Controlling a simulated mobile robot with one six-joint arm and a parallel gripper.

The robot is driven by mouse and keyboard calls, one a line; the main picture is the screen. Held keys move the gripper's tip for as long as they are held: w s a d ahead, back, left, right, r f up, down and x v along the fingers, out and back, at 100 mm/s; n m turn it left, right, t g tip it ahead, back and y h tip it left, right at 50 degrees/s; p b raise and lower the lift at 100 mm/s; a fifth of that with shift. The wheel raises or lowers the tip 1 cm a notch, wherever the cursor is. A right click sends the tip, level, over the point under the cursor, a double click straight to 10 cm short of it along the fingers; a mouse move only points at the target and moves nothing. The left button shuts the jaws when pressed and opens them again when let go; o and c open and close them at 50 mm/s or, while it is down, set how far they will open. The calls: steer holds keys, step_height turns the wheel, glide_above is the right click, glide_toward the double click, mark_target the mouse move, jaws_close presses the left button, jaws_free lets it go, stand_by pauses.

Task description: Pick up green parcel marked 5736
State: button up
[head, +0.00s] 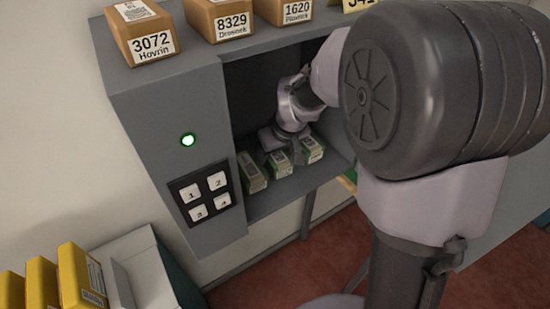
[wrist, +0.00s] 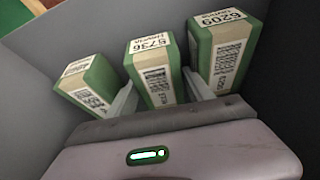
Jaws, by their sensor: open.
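The green parcel marked 5736 (wrist: 153,72) stands in the middle of a row of three in the wrist view. My gripper (wrist: 159,92) is open, with one finger on each side of this parcel's near end. A small gap seems to show beside the fingers; whether either touches cannot be told. In the head view the middle parcel (head: 279,164) lies in the cabinet's compartment, with my gripper (head: 283,150) just over it, partly hiding it.
A green parcel marked 6209 (wrist: 225,50) stands close on the right, and another green parcel (wrist: 90,85) on the left. Grey compartment walls (wrist: 35,70) enclose them. Brown parcels (head: 148,32) stand on the cabinet top (head: 190,55). Yellow parcels (head: 75,280) stand at lower left.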

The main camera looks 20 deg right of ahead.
steer(key=shift+f, duration=0.15)
stand_by(0.3)
steer(key=c, duration=1.2)
